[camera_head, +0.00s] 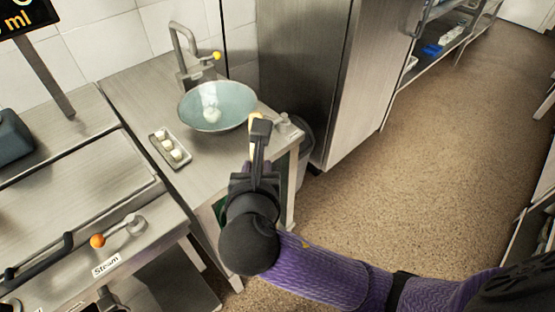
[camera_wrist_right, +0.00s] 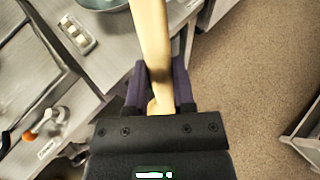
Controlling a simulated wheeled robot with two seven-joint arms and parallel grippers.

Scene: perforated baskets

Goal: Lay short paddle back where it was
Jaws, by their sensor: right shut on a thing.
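The short paddle (camera_wrist_right: 152,45) is a pale wooden stick. In the right wrist view it runs from the top edge down between the fingers of my right gripper (camera_wrist_right: 160,88), which is shut on it. In the head view my right gripper (camera_head: 261,130) is over the front right edge of the steel counter, and only a sliver of the paddle (camera_head: 253,122) shows beside it; the rest is hidden behind the gripper. The paddle's far end is out of the wrist view. My left gripper is not in view.
A pale blue bowl (camera_head: 218,104) with white contents sits on the counter (camera_head: 140,95) below a tap (camera_head: 181,50). A small tray (camera_head: 158,143) of white pieces lies left of it. A small clear object (camera_head: 283,122) stands at the counter's right edge. A steel cabinet (camera_head: 300,70) stands behind.

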